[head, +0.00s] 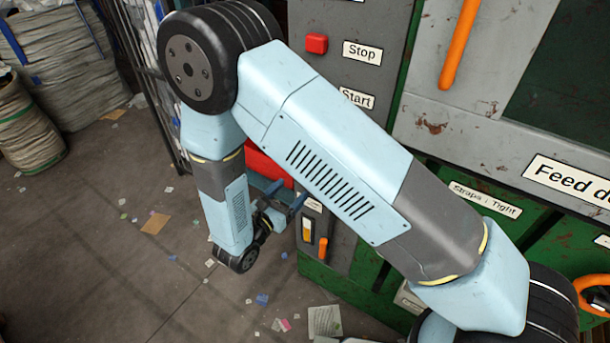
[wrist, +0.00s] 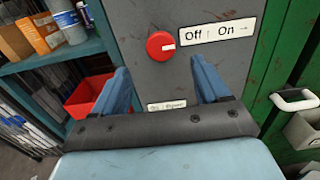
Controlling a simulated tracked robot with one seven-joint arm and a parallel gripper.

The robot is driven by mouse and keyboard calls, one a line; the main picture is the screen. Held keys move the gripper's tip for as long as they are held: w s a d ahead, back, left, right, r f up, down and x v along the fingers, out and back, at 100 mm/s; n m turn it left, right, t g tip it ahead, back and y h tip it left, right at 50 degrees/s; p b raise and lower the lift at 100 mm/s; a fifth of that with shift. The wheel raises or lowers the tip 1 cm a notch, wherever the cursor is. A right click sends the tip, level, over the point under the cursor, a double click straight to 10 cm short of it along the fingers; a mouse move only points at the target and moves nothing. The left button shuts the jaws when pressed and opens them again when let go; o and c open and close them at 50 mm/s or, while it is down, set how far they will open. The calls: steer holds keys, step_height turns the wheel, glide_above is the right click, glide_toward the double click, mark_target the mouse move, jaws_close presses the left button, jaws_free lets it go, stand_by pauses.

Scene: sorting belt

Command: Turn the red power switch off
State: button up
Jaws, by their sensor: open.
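The red power switch (wrist: 161,45) is a round red knob with a white mark pointing right, on a grey panel in the upper middle of the wrist view. A label (wrist: 220,31) right of it reads "Off | On" with an arrow to the right. My gripper (wrist: 157,75) is open, its two blue fingers apart, with the knob between and just beyond their tips in the picture; I cannot tell whether they touch the panel. In the head view my gripper (head: 297,198) is at the panel's left side, and my arm hides the knob.
The panel also carries a red button (head: 317,43) by a "Stop" label, and an orange lever (head: 323,247) low down. A red bin (wrist: 90,95) and a shelf with cans stand left of the panel. A green cabinet with a white handle (wrist: 295,99) is at right.

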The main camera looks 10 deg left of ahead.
steer(key=x, duration=0.8)
steer(key=c, duration=1)
steer(key=shift+s+n, duration=0.1)
steer(key=shift+n, duration=0.2)
steer(key=shift+a+f+n, duration=0.1)
steer(key=shift+a+n, duration=0.05)
steer(key=shift+n, duration=4.15)
steer(key=shift+a+f+n, duration=0.1)
steer(key=shift+f+n, duration=0.05)
steer(key=shift+n, duration=4.15)
